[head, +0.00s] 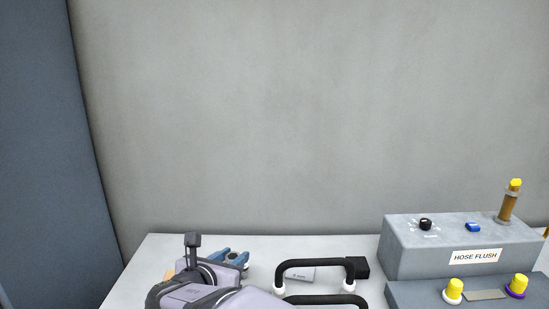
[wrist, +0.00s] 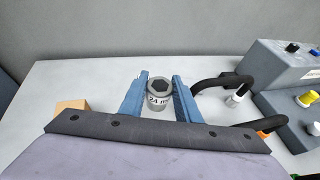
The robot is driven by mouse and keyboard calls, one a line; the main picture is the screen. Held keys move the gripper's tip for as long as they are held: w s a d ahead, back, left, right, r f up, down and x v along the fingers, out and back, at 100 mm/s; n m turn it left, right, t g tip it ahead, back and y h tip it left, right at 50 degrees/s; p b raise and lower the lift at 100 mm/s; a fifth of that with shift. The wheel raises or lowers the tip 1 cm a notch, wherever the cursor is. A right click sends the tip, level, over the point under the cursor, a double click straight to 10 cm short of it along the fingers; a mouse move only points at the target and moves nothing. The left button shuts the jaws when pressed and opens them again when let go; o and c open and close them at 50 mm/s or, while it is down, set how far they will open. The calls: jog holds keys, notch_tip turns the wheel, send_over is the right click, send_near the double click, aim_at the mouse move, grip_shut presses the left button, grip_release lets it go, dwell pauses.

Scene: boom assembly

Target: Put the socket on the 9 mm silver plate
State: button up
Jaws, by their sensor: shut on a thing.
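The socket (wrist: 159,88) is a grey cylinder with a hex opening on top and a label reading "24 m", the rest cut off. It stands upright between the blue fingers of my gripper (wrist: 161,79), which is shut on it. In the head view my gripper (head: 235,258) is at the back left of the table, and my arm hides much of it. A silver plate (head: 300,274) with small, unreadable print lies to the right of my gripper, partly behind a black handle. I cannot make out the plate in the wrist view.
Black hoop handles (head: 322,263) with white ends stand right of my gripper. A black block (head: 357,267) is behind them. The grey HOSE FLUSH box (head: 430,258) with knobs fills the right. A tan block (wrist: 72,105) lies left. The white table (wrist: 85,78) is clear at back left.

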aim_at(233, 257)
notch_tip(233, 257, up, 8)
jog(key=p, duration=0.6)
jog(key=shift+f, duration=0.25)
jog(key=shift+f, duration=0.1)
notch_tip(233, 257, down, 13)
jog(key=b, duration=1.3)
jog(key=shift+f+b, duration=0.2)
jog(key=shift+b, duration=0.15)
jog(key=shift+f, duration=4.75)
jog(key=shift+f, duration=0.1)
